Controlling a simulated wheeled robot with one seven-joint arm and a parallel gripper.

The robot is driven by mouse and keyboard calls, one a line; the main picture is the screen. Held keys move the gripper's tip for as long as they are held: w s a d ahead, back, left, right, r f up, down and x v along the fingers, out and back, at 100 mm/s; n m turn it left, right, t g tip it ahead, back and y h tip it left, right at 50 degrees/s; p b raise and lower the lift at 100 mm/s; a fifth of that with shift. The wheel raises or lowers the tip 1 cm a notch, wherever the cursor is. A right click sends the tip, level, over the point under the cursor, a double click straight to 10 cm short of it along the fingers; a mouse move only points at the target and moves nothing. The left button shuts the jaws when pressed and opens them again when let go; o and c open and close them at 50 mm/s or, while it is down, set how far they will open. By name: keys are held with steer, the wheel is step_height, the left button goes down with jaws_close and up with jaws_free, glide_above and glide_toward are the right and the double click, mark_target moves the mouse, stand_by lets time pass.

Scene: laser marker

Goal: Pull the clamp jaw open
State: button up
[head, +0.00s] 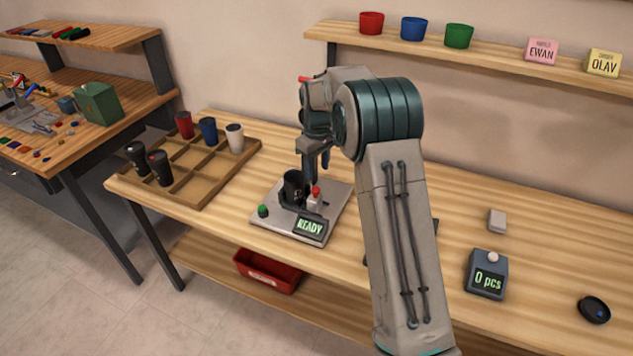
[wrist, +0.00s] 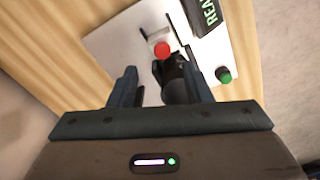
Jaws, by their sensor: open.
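The laser marker's base plate (head: 265,222) lies on the bench with a lit READY display (head: 310,227) and a green button (head: 263,211). A black cup (head: 294,186) stands upright on it. The clamp jaw (head: 314,203) is a pale block with a red knob (head: 316,190), just right of the cup; the gap between them is too small to judge. My gripper (head: 318,172) points down above the plate, close over the jaw. In the wrist view my gripper (wrist: 157,82) is open, with the red knob (wrist: 162,49) beyond the fingertips and a dark shape between them. Nothing is held.
A wooden tray (head: 183,201) with several cups stands left. A counter box (head: 487,275) reading 0 pcs, a grey block (head: 497,220) and a black disc (head: 594,310) lie right. A shelf (head: 490,54) hangs behind; a red bin (head: 268,271) sits below.

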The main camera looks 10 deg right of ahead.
step_height(320, 180, up, 6)
steer(key=shift+r, duration=0.25)
steer(key=shift+d, duration=0.1)
steer(key=s+d+r+m+t, duration=0.15)
steer(key=s+r, duration=0.25)
steer(key=s, duration=0.5)
steer(key=s+d+r+m, duration=0.2)
steer(key=s+r, duration=0.2)
steer(key=s, duration=0.6)
steer(key=s+f+m, duration=0.2)
steer(key=s, duration=0.7)
steer(key=s+f+m+t, duration=0.1)
steer(key=s+f, duration=0.1)
steer(key=s, duration=0.6)
steer(key=shift+s+d+f+m, duration=0.25)
steer(key=shift+s+d+m, duration=0.1)
steer(key=shift+d, duration=0.05)
